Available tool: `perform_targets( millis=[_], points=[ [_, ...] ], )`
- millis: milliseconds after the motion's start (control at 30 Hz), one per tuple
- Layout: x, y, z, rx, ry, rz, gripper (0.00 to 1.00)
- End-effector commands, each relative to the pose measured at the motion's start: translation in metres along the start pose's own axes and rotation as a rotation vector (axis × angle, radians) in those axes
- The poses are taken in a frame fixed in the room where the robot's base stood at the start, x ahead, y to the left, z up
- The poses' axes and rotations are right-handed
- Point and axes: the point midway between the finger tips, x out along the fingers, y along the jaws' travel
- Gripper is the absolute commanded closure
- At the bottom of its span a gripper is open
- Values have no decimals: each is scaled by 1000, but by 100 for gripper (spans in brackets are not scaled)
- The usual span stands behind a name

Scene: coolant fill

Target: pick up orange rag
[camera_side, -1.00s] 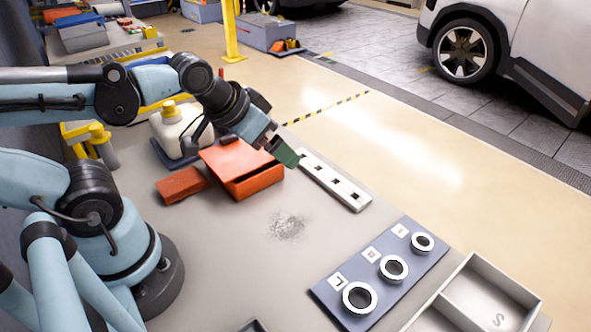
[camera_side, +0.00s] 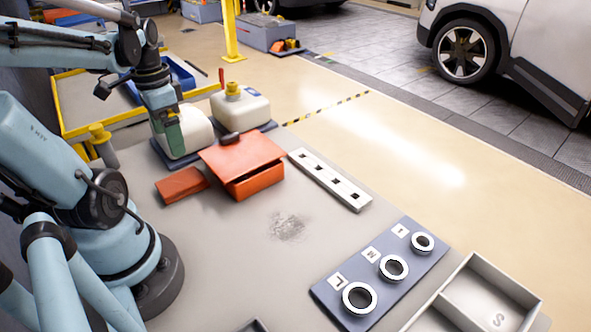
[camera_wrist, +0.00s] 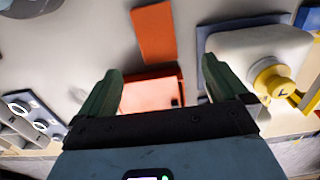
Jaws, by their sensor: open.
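The orange rag (camera_side: 181,185) is a flat rectangle lying on the bench, just left of an orange box (camera_side: 258,180) in the side view. The rag also shows in the wrist view (camera_wrist: 153,33), at the top centre and beyond the fingertips. My gripper (camera_side: 174,148) points down in front of a white jug, above and behind the rag in the side view. In the wrist view, my gripper's green fingers (camera_wrist: 161,68) are spread, with nothing held between them. The orange box (camera_wrist: 135,93) shows behind the gap between the fingers.
Two white jugs with yellow caps stand on blue mats behind the box; the right jug (camera_side: 241,108) is clear of my arm. A white slotted strip (camera_side: 330,181) and a blue board with rings (camera_side: 382,268) lie right. The bench centre is clear.

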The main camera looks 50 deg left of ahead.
Motion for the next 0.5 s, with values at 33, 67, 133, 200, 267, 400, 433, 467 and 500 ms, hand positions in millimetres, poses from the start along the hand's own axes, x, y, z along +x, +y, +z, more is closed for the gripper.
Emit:
perform_targets(
  millis=[33,67,133,200,267,400,433,467,500],
  points=[
    [5,0,0,0,0,0,0],
    [8,0,0,0,0,0,0],
    [16,0,-1,0,0,-1,0],
    [24,0,-1,0,1,-1,0],
    [31,0,-1,0,1,-2,0],
    [46,0,-1,0,1,-2,0],
    [49,0,-2,0,1,-2,0],
    [51,0,-2,0,2,-2,0],
    [54,0,-2,0,2,-2,0]
  ],
)
